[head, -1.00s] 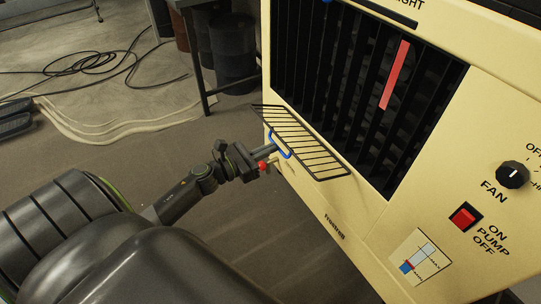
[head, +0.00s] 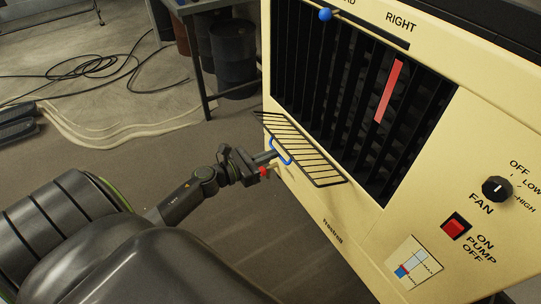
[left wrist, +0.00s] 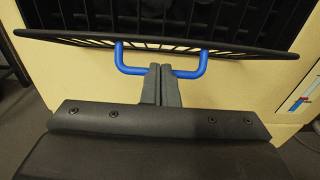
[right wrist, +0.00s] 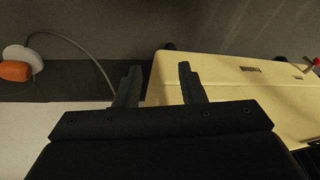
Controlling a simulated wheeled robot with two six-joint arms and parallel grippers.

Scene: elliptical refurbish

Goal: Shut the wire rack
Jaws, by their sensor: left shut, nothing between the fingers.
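The wire rack (head: 312,160) is a black grid that sticks out from the cream cooler's front, below its dark louvres. It also shows edge-on in the left wrist view (left wrist: 85,40). Its blue U-shaped handle (left wrist: 204,64) hangs below the rack's outer edge. My left gripper (head: 274,155) is at the handle. Its fingers (left wrist: 161,72) are shut together with nothing held and cover the middle of the handle's bar; I cannot tell whether they touch it. My right gripper (right wrist: 158,75) is open and empty, seen only in the right wrist view.
The cooler (head: 400,225) carries a fan knob (head: 497,189), a red pump switch (head: 456,226) and a blue slider knob (head: 325,15). A red tap (head: 264,171) shows beside my left gripper. A table (head: 203,80) and drums (head: 233,52) stand behind. Cables lie on the floor.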

